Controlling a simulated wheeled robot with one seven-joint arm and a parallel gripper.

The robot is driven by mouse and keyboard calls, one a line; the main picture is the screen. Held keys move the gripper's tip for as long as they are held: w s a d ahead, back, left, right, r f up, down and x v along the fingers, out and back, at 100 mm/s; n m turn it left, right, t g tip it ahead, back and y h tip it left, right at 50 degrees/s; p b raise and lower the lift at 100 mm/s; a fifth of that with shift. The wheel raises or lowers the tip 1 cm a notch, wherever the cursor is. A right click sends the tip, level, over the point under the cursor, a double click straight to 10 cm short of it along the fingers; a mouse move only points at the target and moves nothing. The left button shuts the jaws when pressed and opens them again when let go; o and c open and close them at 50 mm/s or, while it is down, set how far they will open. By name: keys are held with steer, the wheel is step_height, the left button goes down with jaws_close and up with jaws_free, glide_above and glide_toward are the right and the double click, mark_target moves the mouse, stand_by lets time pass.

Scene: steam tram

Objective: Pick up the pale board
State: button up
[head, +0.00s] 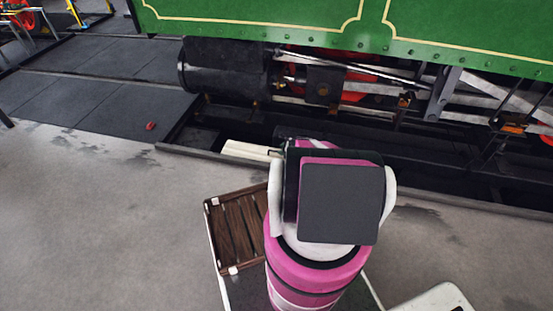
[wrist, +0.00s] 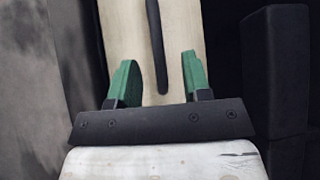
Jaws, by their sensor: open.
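The pale board (head: 248,151) lies by the edge of the dark pit beside the tram in the head view. My arm hides its right part there. In the wrist view the pale board (wrist: 126,35) runs up the middle of the picture, with a dark narrow slot or strip along it. My gripper (wrist: 157,62) has its two green fingers apart, one towards each side of the board. The board shows between and beyond them. I cannot tell whether the fingers touch it.
The green steam tram (head: 270,15), with black cylinder (head: 222,68) and rods, stands over a dark pit. Dark floor plates (head: 120,105) lie to the left, with a small red object (head: 151,126) on them. A dark block (wrist: 272,80) stands right of the board.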

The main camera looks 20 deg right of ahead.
steer(key=x, duration=0.5)
steer(key=shift+s, duration=0.1)
jaws_close()
steer(key=shift+r, duration=0.1)
steer(key=shift+r, duration=0.15)
